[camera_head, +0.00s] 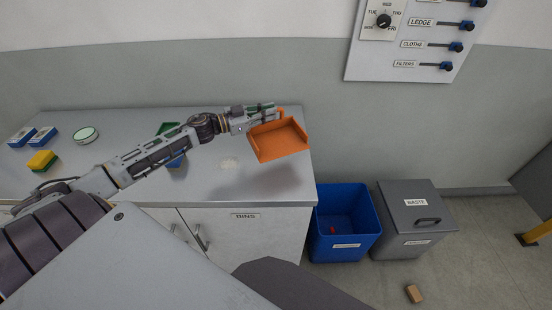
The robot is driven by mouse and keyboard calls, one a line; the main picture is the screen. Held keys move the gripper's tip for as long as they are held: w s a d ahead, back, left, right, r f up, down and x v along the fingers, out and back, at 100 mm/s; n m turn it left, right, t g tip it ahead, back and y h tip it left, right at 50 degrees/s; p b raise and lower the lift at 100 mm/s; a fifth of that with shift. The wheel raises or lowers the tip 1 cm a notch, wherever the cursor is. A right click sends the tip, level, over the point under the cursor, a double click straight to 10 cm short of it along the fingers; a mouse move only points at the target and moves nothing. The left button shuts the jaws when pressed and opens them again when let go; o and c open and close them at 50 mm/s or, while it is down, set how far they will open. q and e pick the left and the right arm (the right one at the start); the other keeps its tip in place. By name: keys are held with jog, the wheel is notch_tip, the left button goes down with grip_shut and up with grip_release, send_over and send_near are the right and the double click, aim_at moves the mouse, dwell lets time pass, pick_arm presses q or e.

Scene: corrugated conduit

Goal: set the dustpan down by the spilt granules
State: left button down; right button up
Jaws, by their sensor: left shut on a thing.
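My left gripper (262,109) is shut on the orange dustpan (279,140) at its handle end, near the back right of the grey counter. The dustpan's tray opens toward the front of the counter, and a shadow lies on the counter below it, so it appears held above the surface. The spilt granules (228,162) are a small pale patch on the counter, to the left of the dustpan. My right gripper is not in view.
Blue-and-white boxes (43,136), a yellow-and-green sponge (41,160) and a round green-rimmed tin (85,134) stand at the counter's left. A blue bin (345,225) and a grey waste bin (416,220) stand on the floor to the right.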

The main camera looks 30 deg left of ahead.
aim_at(268, 135)
pick_arm(q)
jog(key=shift+f, duration=3.1)
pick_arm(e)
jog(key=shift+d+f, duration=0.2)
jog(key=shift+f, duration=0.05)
pick_arm(q)
jog(key=shift+f+b, duration=0.4)
jog(key=shift+f, duration=1.45)
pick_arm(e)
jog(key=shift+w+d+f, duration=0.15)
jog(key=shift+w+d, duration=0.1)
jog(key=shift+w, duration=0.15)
pick_arm(q)
jog(key=c, duration=1.6)
grip_release()
jog(key=shift+o, duration=0.3)
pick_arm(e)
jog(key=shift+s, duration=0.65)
